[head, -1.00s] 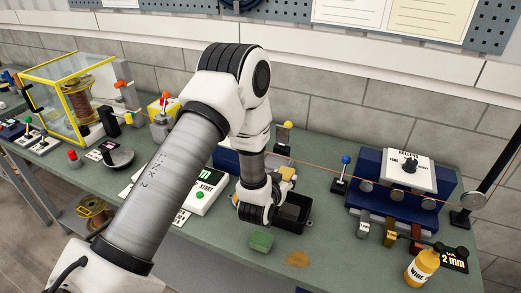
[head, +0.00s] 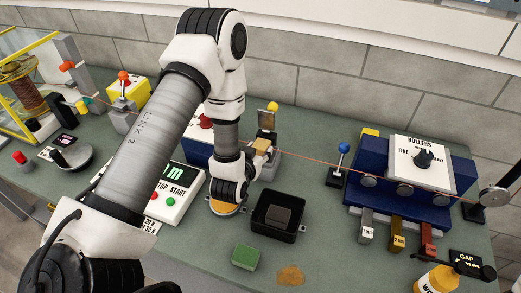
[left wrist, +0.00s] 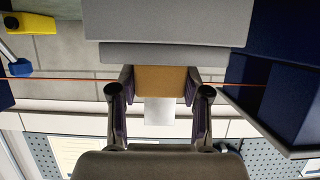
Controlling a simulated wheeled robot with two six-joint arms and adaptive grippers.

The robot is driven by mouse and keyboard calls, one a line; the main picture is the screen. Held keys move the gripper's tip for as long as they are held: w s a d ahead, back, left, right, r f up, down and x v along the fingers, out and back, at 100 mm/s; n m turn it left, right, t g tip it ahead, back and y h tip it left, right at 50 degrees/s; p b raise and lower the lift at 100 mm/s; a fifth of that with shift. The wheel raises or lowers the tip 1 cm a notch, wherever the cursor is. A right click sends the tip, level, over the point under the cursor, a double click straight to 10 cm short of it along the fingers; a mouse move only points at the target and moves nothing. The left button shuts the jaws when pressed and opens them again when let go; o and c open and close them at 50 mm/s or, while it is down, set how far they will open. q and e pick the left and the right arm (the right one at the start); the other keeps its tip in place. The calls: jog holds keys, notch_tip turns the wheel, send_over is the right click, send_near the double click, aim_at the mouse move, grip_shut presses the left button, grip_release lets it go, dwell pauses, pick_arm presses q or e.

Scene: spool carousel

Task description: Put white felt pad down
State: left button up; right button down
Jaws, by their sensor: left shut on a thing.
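My left arm reaches over the bench in the head view, its gripper (head: 258,157) facing the wall and partly hidden by the wrist. In the left wrist view the gripper (left wrist: 160,85) is shut on a small block. The block shows a tan part (left wrist: 160,80) at the fingertips and a whitish square part (left wrist: 160,110). I take it for the white felt pad, though tan is the clearer colour. In the head view a tan block (head: 262,146) shows at the gripper, by the copper wire and a grey holder (head: 267,166). Contact with the holder cannot be told. My right gripper is out of view.
A black tray (head: 279,234) holding a dark grey block stands right of the wrist. A green block (head: 245,256) lies in front.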

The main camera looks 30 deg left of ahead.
pick_arm(q)
jog(key=o, duration=0.8)
jog(key=shift+a+f, duration=0.1)
jog(key=o, duration=0.3)
jog(key=shift+s, duration=0.3)
jog(key=shift+s+r+b, duration=0.2)
jog(key=shift+s+b, duration=0.1)
jog(key=shift+s, duration=0.15)
jog(key=p+v, duration=0.7)
jog(key=v, duration=0.4)
jog(key=shift+r, duration=0.2)
jog(key=shift+w, duration=0.1)
